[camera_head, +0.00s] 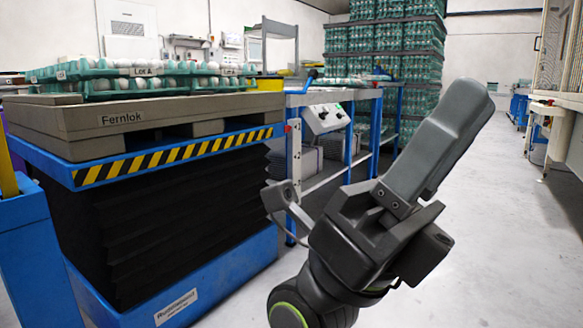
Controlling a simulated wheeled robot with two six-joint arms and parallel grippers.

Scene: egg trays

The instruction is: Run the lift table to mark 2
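The lift table (172,157) stands at the left, with a blue frame, a yellow-and-black striped edge and black bellows above a blue base. Its top is raised well above the base. It bears a grey-brown pallet (122,120) marked Fernlok, with green trays of white eggs (110,70) on top. No height mark can be made out. A small light control box (325,118) with dark knobs sits beyond the table, at the bench front. My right gripper (462,105) is in the foreground, right of the table, pointing up and touching nothing visible. Its finger gap is hidden. My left gripper is out of view.
A blue-framed bench (345,95) runs behind the lift table. Tall stacks of green egg trays (385,60) stand at the back. A blue post with a yellow bar (8,175) is at the left edge. The floor (490,220) at the right is clear.

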